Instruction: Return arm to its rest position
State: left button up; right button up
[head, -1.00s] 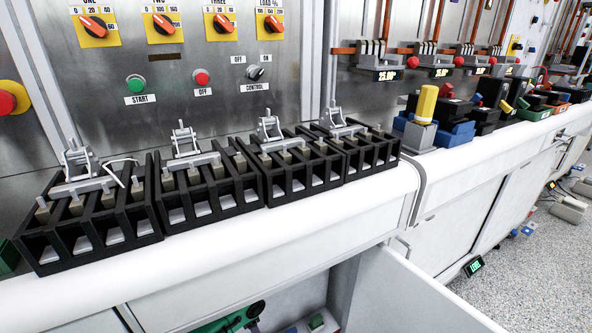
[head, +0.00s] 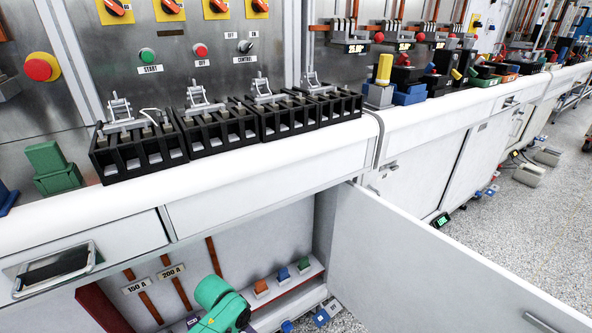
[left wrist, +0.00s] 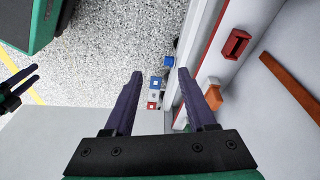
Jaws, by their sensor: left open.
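My left gripper (left wrist: 160,72) is open, its two purple fingers spread with nothing between them in the left wrist view. Gravel-pattern floor and a white cabinet edge show beyond the fingertips. In the head view, a green link of my arm (head: 222,303) shows at the bottom, in front of the open cabinet; its gripper is mostly out of the picture. Another gripper of mine with purple fingers, my right gripper (left wrist: 36,74), shows at the left edge of the left wrist view. Whether its fingers are apart is unclear.
A white cabinet door (head: 440,265) stands open at the right. Inside are copper bars (head: 178,280) and a shelf with orange (head: 261,288), blue (head: 283,274) and green blocks (head: 304,265). Black breakers (head: 215,130) line the counter above. Open floor (head: 530,230) lies at right.

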pick_arm(q)
jog(key=s+a+f+n+y, duration=0.1)
jog(key=s+a+f+n, duration=0.35)
jog(key=s+f, duration=0.55)
jog(key=s+a+f+n+y, duration=0.1)
jog(key=s+a+f+n, duration=0.35)
jog(key=s, duration=0.85)
jog(key=s+a+r+m+p, duration=0.2)
jog(key=s+r+p, duration=0.6)
jog(key=p, duration=1.3)
jog(key=shift+s+a+r+m+g, duration=0.35)
jog(key=shift+s+a, duration=0.35)
jog(key=shift+s, duration=1)
pick_arm(e)
jog(key=s+d+r, duration=0.2)
jog(key=s+r, duration=0.9)
jog(key=s, duration=0.1)
jog(key=shift+s+d+r+n, duration=0.15)
jog(key=shift+d+r+n, duration=0.1)
jog(key=shift+d+n, duration=0.05)
